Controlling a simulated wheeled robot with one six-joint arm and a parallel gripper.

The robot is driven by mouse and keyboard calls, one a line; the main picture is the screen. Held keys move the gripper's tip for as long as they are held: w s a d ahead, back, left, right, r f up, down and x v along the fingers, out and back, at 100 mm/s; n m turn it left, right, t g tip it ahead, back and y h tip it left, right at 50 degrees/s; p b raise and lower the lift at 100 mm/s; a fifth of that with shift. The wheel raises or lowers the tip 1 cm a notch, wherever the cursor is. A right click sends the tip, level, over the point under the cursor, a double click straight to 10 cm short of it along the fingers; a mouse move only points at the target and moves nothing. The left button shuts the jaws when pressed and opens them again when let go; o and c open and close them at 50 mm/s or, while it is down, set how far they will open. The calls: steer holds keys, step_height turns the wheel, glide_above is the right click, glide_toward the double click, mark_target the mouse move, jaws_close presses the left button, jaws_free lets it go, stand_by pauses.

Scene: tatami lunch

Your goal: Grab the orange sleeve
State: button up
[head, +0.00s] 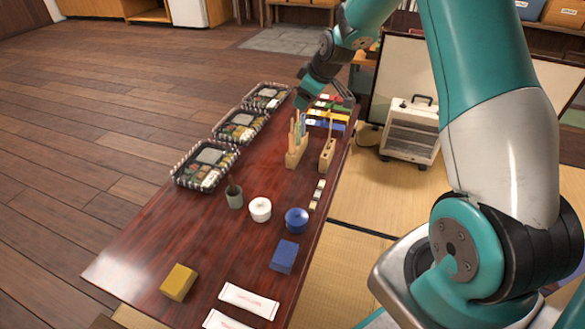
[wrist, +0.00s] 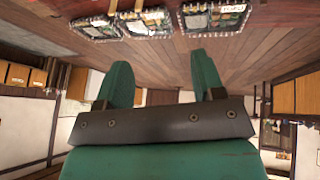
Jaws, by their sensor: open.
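Several coloured sleeves lie in a group at the far right end of the long table in the head view, among them a green one (head: 341,107), a yellow one (head: 318,113) and a blue one (head: 332,125). An orange sleeve cannot be told apart clearly there; my arm's end partly covers the group. My gripper (head: 302,101) is above the far end of the table, just left of the sleeves. In the wrist view my gripper (wrist: 163,78) has its two green fingers wide apart with nothing between them. No sleeve shows in the wrist view.
Wooden holders (head: 297,155) with upright sticks stand near the sleeves. Patterned lunch boxes (head: 205,166) line the table's left edge. A white lidded pot (head: 260,210), blue bowl (head: 297,220) and blue box (head: 284,257) stand nearer. The table's (head: 150,230) near left is mostly clear.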

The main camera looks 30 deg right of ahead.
steer(key=b, duration=0.1)
glide_toward(293, 133)
steer(key=shift+h, duration=0.3)
steer(key=b+x, duration=0.2)
steer(key=x, duration=0.2)
steer(key=b+x, duration=0.3)
steer(key=x, duration=0.2)
steer(key=shift+w+a+b, duration=0.2)
steer(key=shift+b, duration=0.1)
jaws_close()
